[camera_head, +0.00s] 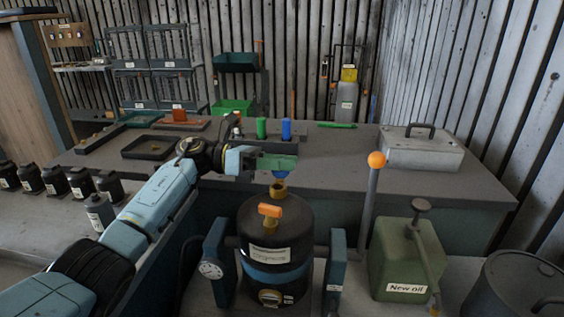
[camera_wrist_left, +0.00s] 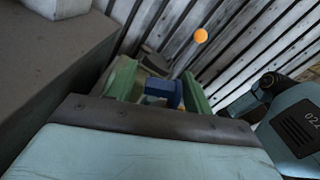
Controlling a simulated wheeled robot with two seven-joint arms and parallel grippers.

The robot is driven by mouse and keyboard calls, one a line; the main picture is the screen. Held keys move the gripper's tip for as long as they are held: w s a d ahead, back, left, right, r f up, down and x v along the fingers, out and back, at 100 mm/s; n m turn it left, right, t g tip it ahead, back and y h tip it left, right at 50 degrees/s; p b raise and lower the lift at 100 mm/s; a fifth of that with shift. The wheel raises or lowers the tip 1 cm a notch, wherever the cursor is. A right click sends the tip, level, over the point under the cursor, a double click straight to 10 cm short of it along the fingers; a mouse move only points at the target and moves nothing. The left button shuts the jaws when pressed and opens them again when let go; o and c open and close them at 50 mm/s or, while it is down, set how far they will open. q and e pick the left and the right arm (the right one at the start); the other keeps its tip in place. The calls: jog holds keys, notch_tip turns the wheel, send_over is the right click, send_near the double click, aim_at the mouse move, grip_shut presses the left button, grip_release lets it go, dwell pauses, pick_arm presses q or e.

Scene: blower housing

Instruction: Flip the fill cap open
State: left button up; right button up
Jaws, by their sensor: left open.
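The black tank (camera_head: 278,235) with a white label stands in the lower middle of the head view. A brass-coloured filler neck (camera_head: 279,190) rises behind its orange handle (camera_head: 270,210). A small blue piece, seemingly the fill cap (camera_head: 280,175), sits at the top of the neck, partly hidden by my left gripper (camera_head: 283,163). The left gripper's green fingers are open just above it. In the left wrist view the blue piece (camera_wrist_left: 160,92) shows between the two green fingers (camera_wrist_left: 158,88); I cannot tell whether they touch it. My right gripper does not show.
An orange-knobbed lever (camera_head: 376,160) stands right of the tank. A green "New oil" can (camera_head: 403,260) and a dark drum (camera_head: 515,290) are further right. Behind, the grey bench (camera_head: 340,165) holds green and blue cylinders and a metal case (camera_head: 422,150). Black bottles line the left.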

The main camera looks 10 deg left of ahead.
pick_arm(q)
jog(key=shift+a, duration=0.1)
jog(key=shift+a, duration=0.35)
jog(key=a+b, duration=0.1)
jog(key=a, duration=1.1)
jog(key=shift+a, duration=0.25)
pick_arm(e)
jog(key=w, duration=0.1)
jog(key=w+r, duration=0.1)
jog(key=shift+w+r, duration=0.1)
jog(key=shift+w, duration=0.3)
